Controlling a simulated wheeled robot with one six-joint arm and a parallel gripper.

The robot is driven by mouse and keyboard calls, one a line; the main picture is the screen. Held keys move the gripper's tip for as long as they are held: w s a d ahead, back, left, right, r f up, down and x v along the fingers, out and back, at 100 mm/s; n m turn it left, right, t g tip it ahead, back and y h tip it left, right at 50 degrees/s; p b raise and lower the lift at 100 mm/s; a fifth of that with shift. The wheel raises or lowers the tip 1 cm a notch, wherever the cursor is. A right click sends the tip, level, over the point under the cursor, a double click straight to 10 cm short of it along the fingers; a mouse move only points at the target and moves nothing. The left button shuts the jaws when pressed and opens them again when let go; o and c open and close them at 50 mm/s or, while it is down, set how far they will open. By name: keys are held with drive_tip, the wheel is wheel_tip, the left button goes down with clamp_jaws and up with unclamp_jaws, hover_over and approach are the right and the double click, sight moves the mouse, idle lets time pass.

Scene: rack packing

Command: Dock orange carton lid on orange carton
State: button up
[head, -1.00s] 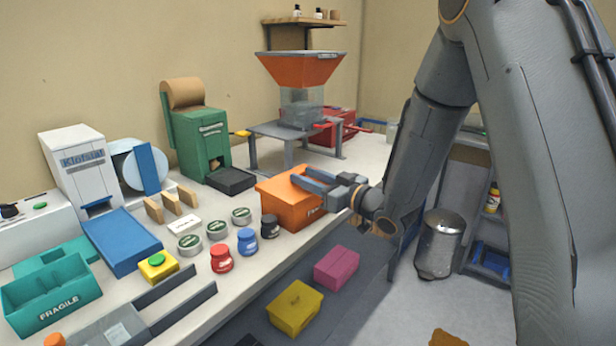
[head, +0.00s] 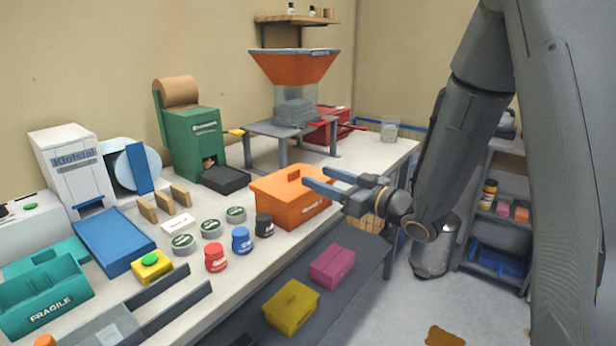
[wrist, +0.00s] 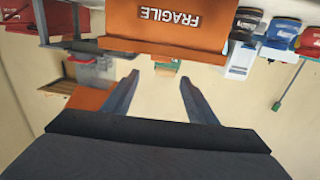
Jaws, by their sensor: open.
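The orange carton (head: 300,212) stands on the worktable in the head view. The carton's front with a FRAGILE label shows upside down at the top of the wrist view (wrist: 118,28). My gripper (head: 318,180) is open and empty at the carton's right side, its two fingers pointing toward it. In the wrist view the fingertips (wrist: 158,82) are apart with nothing between them.
Several jars and tins, among them a red jar (head: 215,258), stand left of the carton. A green dispenser (head: 195,140) and a hopper stand (head: 290,128) are behind. A yellow box (head: 291,307) and a pink box (head: 332,266) lie on a lower grey surface in front.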

drive_tip(key=s+d+f+m+g+h, duration=0.1)
drive_tip(key=s+d+f+m+h, duration=0.2)
drive_tip(key=d+f+h, duration=0.4)
drive_tip(key=s+d+f+m+g+h, duration=0.25)
drive_tip(key=d+h, duration=0.25)
drive_tip(key=d, duration=0.3)
drive_tip(key=s+f+m+g, duration=0.1)
drive_tip(key=s+g, duration=0.3)
drive_tip(key=s, duration=0.7)
drive_tip(key=s+f+m+g+h, duration=0.1)
drive_tip(key=s+f+m+g, duration=0.1)
drive_tip(key=s, duration=0.9)
drive_tip(key=shift+s+a+m+g+b, duration=0.25)
drive_tip(key=shift+m+g, duration=0.3)
drive_tip(key=shift+g, duration=0.7)
drive_tip(key=shift+d+f, duration=0.1)
